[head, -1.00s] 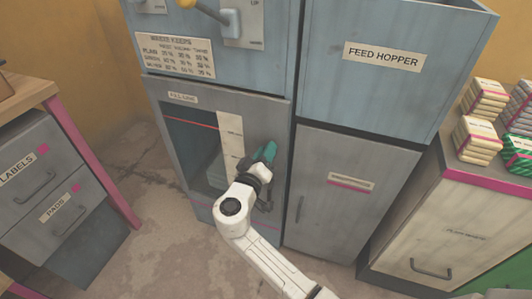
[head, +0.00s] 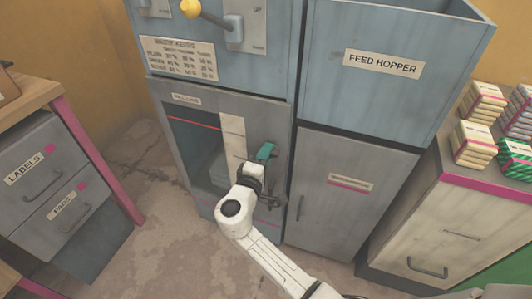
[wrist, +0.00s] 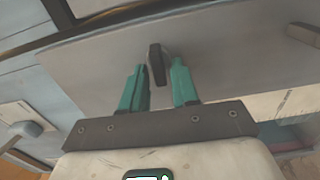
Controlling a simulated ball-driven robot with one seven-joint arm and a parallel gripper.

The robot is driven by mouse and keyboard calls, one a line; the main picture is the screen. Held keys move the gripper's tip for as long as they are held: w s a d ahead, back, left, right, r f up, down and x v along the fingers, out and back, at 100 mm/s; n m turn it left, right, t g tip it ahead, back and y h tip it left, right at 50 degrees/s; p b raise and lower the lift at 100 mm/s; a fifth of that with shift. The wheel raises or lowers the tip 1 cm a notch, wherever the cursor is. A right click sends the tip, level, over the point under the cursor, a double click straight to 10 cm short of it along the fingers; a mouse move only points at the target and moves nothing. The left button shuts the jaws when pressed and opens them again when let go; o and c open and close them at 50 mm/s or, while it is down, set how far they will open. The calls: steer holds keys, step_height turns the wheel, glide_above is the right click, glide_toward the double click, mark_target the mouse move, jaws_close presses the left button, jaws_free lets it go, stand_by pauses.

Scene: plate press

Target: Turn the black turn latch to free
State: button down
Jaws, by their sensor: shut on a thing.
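The black turn latch (wrist: 156,64) is on the grey door, between the two teal fingers of my gripper (wrist: 159,72) in the wrist view. The fingers stand on either side of it, and my gripper is shut on it. In the head view, my gripper (head: 265,152) is at the right edge of the grey door (head: 265,120) with the dark window. The latch is too small and covered there to make out its angle.
A yellow-knobbed lever (head: 191,8) is above the door. A closed grey cabinet door (head: 345,215) is to the right, under the feed hopper (head: 390,95). A drawer unit (head: 50,190) stands at left. Bare floor (head: 165,235) lies between.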

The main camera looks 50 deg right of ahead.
steer(key=shift+n, duration=0.3)
steer(key=c, duration=1.2)
jaws_free()
steer(key=shift+o, duration=0.2)
steer(key=shift+a, duration=0.1)
steer(key=p+v, duration=0.1)
steer(key=v, duration=0.9)
steer(key=shift+a, duration=0.35)
steer(key=shift+s, duration=0.1)
